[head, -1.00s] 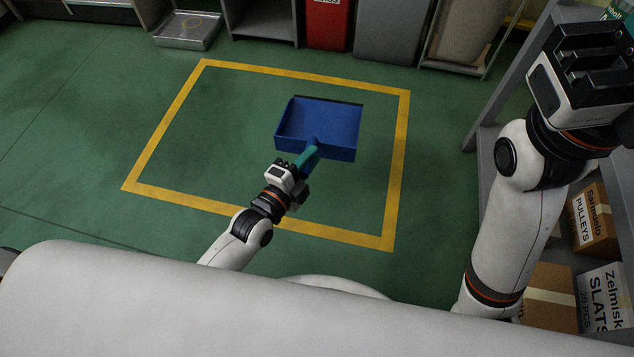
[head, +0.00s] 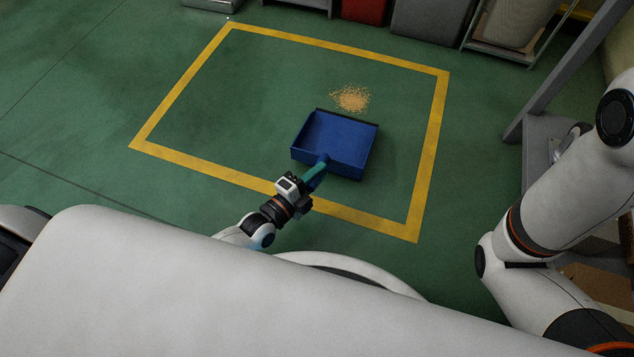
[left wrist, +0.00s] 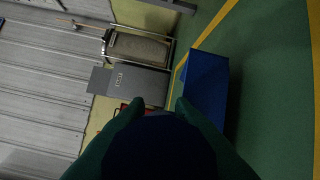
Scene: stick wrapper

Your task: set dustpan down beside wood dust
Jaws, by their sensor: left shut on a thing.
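A blue dustpan (head: 338,143) with a teal handle is inside the yellow floor square, its open side facing the wood dust. The wood dust (head: 351,98) is a small tan pile on the green floor, just beyond the dustpan's far edge and apart from it. My left gripper (head: 298,184) is shut on the dustpan's handle. In the left wrist view the dustpan (left wrist: 208,85) shows past its handle, which fills the lower middle. I cannot tell whether the pan touches the floor. My right gripper is out of view; only part of that arm shows at the right.
A yellow line (head: 433,125) marks a square on the floor, clear around the dustpan and dust. Grey and red bins (head: 430,18) stand along the back. A grey shelf (head: 545,140) stands at the right beside my right arm.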

